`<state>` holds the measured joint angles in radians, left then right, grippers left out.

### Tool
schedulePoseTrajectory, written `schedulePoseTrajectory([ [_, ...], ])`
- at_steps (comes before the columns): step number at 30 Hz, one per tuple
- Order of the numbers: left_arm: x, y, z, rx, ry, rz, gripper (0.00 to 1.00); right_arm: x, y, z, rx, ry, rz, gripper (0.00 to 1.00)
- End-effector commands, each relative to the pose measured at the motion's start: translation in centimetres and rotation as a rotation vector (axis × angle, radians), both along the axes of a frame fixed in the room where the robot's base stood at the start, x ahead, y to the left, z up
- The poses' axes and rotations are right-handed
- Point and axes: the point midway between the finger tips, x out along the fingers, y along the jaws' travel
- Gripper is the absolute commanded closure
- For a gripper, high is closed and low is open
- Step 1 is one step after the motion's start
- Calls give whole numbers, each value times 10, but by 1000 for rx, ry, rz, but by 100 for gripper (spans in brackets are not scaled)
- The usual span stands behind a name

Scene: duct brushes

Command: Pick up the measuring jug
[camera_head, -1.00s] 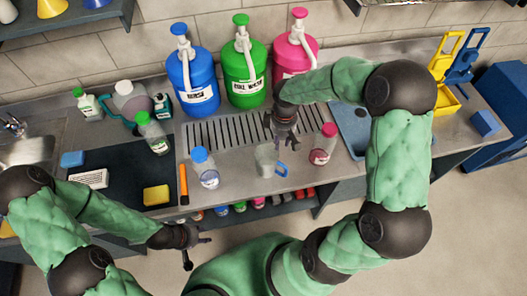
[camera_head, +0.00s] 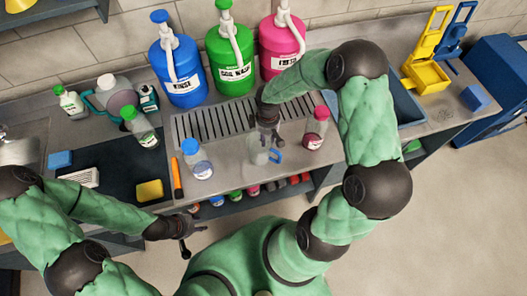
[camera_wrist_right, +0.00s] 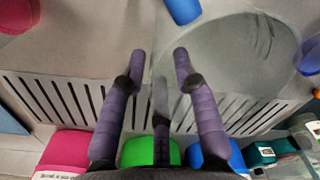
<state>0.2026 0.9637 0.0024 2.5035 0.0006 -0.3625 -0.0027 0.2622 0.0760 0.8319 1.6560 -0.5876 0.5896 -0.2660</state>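The measuring jug (camera_head: 259,153) is clear with a blue handle (camera_head: 276,156). It stands upright on the metal counter in front of the drain grate. My right gripper (camera_head: 270,139) is just above the jug, pointing down. In the right wrist view the right gripper (camera_wrist_right: 158,55) is open, its two fingers apart. There the jug's round rim (camera_wrist_right: 285,35) lies under the right-hand finger, and the left-hand finger is outside the rim. I cannot tell whether the fingers touch the jug. My left gripper (camera_head: 191,238) is open and empty in front of the counter.
A pink-capped bottle (camera_head: 316,128) stands close right of the jug; a blue-capped bottle (camera_head: 197,160) stands to its left. Large blue (camera_head: 178,72), green (camera_head: 231,62) and pink (camera_head: 282,48) pump containers stand behind the drain grate (camera_head: 205,121).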

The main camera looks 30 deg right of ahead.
Motion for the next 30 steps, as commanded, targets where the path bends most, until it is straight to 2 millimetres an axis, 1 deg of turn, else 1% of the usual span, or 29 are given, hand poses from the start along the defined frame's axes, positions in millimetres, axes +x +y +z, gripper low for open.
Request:
schedulePoseTrajectory([
  [1, 0, 0, -2, 0, 0, 0, 60, -1, 0, -9, 0, 2, 1, 70],
  [3, 0, 0, -3, 0, 0, 0, 60, -1, 0, -15, 0, 2, 0, 70],
  [10, 0, 0, -2, 0, 0, 0, 60, 0, 0, -17, 0, -1, -1, 70],
  [11, 0, 0, -2, 0, 0, 0, 60, 0, 0, -17, 0, -1, -1, 73],
  [12, 0, 0, -2, 0, 0, 0, 60, 0, 0, -17, 0, -1, -1, 84],
  [14, 0, 0, -2, 0, 0, 0, 60, 0, 0, -17, 0, 0, -1, 100],
  [25, 0, 0, -2, 0, 0, 0, 60, 0, 0, -17, -1, 0, -1, 100],
  [30, 0, 0, -1, 0, 0, 0, 60, 0, 0, -11, -1, 0, 0, 100],
])
